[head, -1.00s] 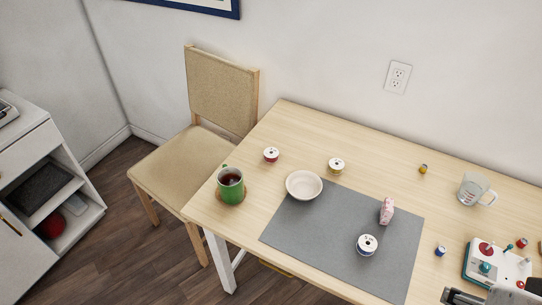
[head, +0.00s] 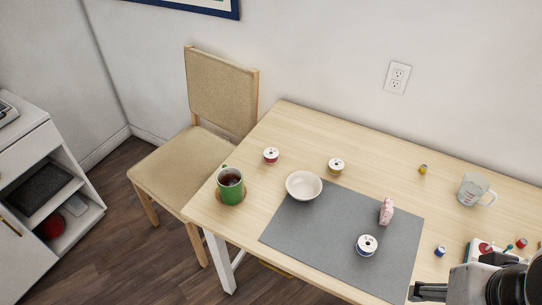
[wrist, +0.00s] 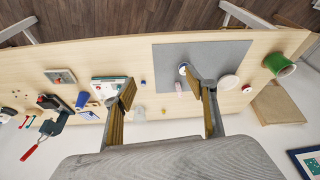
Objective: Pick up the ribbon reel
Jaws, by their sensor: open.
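Three ribbon reels are on the table in the head view. A blue-edged reel (head: 367,245) lies on the grey mat (head: 335,262), a yellow-edged one (head: 336,165) is on bare wood behind the bowl, and a red-edged one (head: 271,155) is farther left. My gripper (head: 428,292) is at the bottom right, right of the mat and apart from all the reels. In the wrist view, my gripper (wrist: 162,90) has its fingers wide apart with nothing held. The blue-edged reel (wrist: 183,69) shows there just left of the right fingertip, farther off.
A pink item (head: 387,211) stands on the mat beside the blue-edged reel. Small thread spools and a measuring cup (head: 475,189) are on the right.

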